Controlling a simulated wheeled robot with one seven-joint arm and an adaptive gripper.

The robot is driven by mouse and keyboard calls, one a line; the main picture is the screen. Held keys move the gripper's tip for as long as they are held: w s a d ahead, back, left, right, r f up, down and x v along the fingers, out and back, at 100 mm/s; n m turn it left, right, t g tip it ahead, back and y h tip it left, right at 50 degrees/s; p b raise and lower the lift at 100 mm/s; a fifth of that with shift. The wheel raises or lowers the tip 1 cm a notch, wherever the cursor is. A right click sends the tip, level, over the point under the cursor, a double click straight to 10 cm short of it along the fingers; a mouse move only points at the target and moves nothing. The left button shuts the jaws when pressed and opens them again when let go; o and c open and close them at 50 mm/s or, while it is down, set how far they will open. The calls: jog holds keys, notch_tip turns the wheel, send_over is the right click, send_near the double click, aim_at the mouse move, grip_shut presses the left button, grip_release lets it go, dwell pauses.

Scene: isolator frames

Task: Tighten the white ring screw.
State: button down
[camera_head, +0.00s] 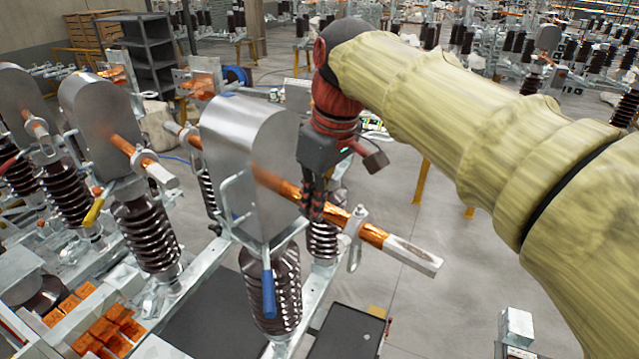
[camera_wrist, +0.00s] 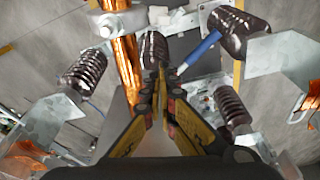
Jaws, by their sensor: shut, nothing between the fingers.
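A pale grey-white ring screw (camera_head: 354,237) sits on a clamp around the copper bar (camera_head: 295,193), near its bare silver end. A long ring hangs below the bar and a small knob stands above it. In the wrist view a pale clamp part (camera_wrist: 108,24) sits on the copper bar (camera_wrist: 126,65) at the upper left; the ring shape is not clear there. My gripper (camera_head: 313,207) points down beside the bar, between the ring screw and the grey rounded housing. The fingers (camera_wrist: 161,72) are together and empty, apart from the ring screw.
The metal housing (camera_head: 243,150) stands close left of my gripper. A blue handle (camera_head: 269,292) hangs below it, and also shows in the wrist view (camera_wrist: 200,50). Dark ribbed insulators (camera_head: 272,285) stand under the bar.

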aim_at(343, 243)
jog(key=s+d, duration=0.1)
jog(key=d+f+p, duration=0.1)
jog(key=shift+s+d, duration=0.3)
jog(key=shift+s, duration=0.1)
jog(key=shift+s+d, duration=0.15)
jog(key=shift+d, duration=0.05)
jog(key=shift+s, duration=0.1)
jog(key=shift+d+f+b, duration=0.1)
jog(key=shift+b, duration=0.5)
jog(key=shift+y, duration=0.3)
jog(key=shift+t+b, duration=0.3)
jog(key=shift+b, duration=0.35)
jog(key=shift+s+d+r+t+y+b, duration=0.15)
jog(key=shift+d+t+y+b, duration=0.35)
jog(key=shift+b, duration=1.25)
jog(key=shift+s+r+t+y+b, duration=0.25)
jog(key=shift+y+b, duration=0.6)
jog(key=shift+b, duration=0.9)
jog(key=shift+s+d+r+t+y+b, duration=0.1)
jog(key=shift+d+t+y+b, duration=0.3)
jog(key=shift+b, duration=1.35)
